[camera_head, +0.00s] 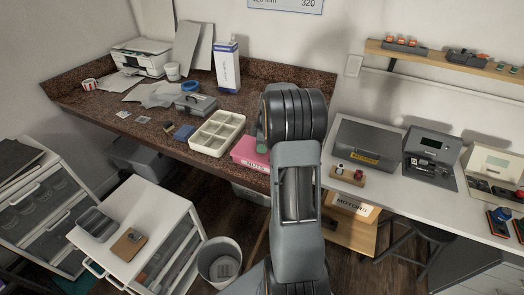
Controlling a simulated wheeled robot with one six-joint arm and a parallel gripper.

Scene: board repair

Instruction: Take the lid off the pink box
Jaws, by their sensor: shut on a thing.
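The pink box (243,147) sits at the front edge of the brown speckled counter, near the middle of the picture. Its front carries a pale label that seems to read "NUTS". Its right part is hidden behind my arm, and I cannot tell the lid's edge from the body or whether the lid is seated. My arm rises through the middle of the picture and bends over beside the box. My gripper is hidden behind the arm, so neither its fingers nor what they hold can be seen.
A cream compartment tray (217,133) stands just left of the box. A grey toolbox (195,105) and a blue-and-white carton (227,66) are farther back. A grey case (362,146) sits on the white bench at right. A bin (220,262) stands on the floor.

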